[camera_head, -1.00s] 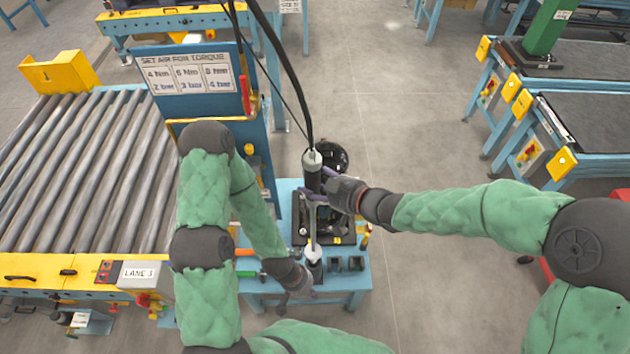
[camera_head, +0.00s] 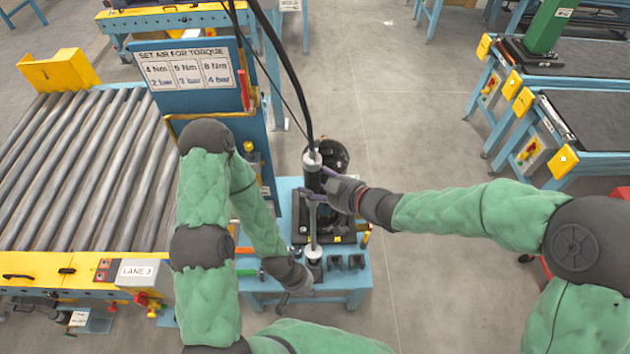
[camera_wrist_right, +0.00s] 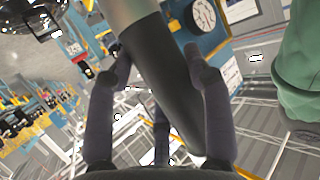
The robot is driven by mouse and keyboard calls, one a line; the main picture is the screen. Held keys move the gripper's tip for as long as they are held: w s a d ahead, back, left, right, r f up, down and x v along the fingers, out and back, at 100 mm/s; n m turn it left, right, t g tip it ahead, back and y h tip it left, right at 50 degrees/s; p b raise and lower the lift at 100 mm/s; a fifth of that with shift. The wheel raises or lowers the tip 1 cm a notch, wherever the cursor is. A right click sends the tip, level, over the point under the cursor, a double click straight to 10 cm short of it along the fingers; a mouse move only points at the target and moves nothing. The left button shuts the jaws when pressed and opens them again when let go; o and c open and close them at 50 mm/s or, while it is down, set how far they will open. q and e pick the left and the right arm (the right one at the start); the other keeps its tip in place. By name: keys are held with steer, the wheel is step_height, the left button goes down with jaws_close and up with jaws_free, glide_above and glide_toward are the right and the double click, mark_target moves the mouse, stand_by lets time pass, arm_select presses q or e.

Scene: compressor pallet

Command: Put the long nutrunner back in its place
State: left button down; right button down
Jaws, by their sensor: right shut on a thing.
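The long nutrunner (camera_head: 313,180) stands roughly upright, with a grey cap, a black body and a slim grey shaft below. It hangs on a black hose from above. My right gripper (camera_head: 330,188) is shut on the black body, which also lies between the fingers in the right wrist view (camera_wrist_right: 170,75). The lower end of the tool is at the left socket of a row of black holders (camera_head: 334,263) on the blue stand (camera_head: 352,284). I cannot tell how deep it sits. My left gripper (camera_head: 306,284) is low at the stand's front, beside that socket; its fingers are too small to read.
A black round part (camera_head: 333,153) stands behind the nutrunner. A torque sign (camera_head: 186,72) on a blue panel is behind my left arm. A roller conveyor (camera_head: 75,170) fills the left. Open floor (camera_head: 420,270) lies right of the stand.

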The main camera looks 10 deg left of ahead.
steer(key=shift+w+f+b, duration=0.1)
steer(key=shift+f+b, duration=3)
steer(key=shift+f, duration=0.75)
stand_by(1.8)
steer(key=shift+c, duration=2.1)
jaws_free()
steer(key=shift+f, duration=0.1)
steer(key=shift+f, duration=0.2)
steer(key=shift+s+d+r, duration=0.3)
steer(key=shift+d, duration=0.2)
steer(key=v, duration=1.1)
steer(key=shift+f, duration=0.1)
